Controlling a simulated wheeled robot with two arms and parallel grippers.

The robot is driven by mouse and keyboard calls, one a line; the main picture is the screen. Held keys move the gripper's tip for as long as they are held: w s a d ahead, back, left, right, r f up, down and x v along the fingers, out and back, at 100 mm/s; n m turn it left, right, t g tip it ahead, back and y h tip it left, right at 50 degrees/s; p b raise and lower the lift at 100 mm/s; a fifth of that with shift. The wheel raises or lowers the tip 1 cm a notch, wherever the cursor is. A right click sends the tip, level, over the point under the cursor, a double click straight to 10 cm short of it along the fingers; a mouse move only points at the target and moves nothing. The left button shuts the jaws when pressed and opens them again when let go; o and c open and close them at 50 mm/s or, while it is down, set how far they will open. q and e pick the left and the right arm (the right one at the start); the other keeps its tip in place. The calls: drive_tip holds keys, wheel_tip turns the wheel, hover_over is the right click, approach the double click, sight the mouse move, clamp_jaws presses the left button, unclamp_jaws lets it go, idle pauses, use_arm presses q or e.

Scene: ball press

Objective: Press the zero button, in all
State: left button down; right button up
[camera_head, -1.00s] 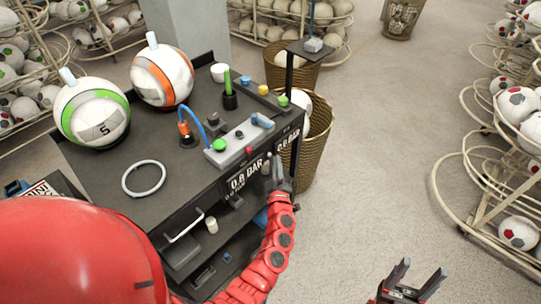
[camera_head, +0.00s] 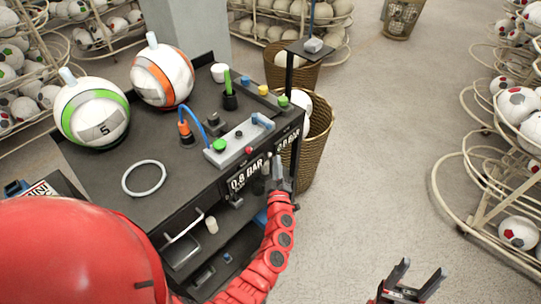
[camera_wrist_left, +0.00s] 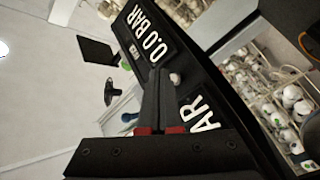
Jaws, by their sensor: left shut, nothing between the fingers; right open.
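One display (camera_wrist_left: 150,35) reads 0.0 BAR there; the other (camera_wrist_left: 205,115) shows only "AR". In the head view the left display (camera_head: 246,174) reads 0.8 BAR. No button is legibly marked zero. My right gripper (camera_head: 408,285) is open and empty, low at the right, away from the cart.
The dark cart (camera_head: 190,205) carries a green-banded ball (camera_head: 93,112), an orange-banded ball (camera_head: 162,75), a white ring (camera_head: 144,179) and a grey control box (camera_head: 240,143) with green and red buttons. A wicker basket (camera_head: 318,135) stands beside it.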

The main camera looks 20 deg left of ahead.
use_arm(q)
drive_tip(key=shift+w+a, duration=0.15)
drive_tip(key=shift+a, duration=0.25)
drive_tip(key=shift+w+a, duration=0.15)
drive_tip(key=shift+a, duration=0.25)
idle(0.6)
drive_tip(key=shift+d, duration=0.15)
drive_tip(key=shift+s+d, duration=0.35)
drive_tip(key=shift+d, duration=0.3)
drive_tip(key=shift+s+d, duration=0.3)
drive_tip(key=shift+d, duration=0.5)
drive_tip(key=shift+s+d, duration=0.25)
drive_tip(key=shift+d, duration=0.5)
drive_tip(key=shift+s+d, duration=0.3)
drive_tip(key=shift+d, duration=0.5)
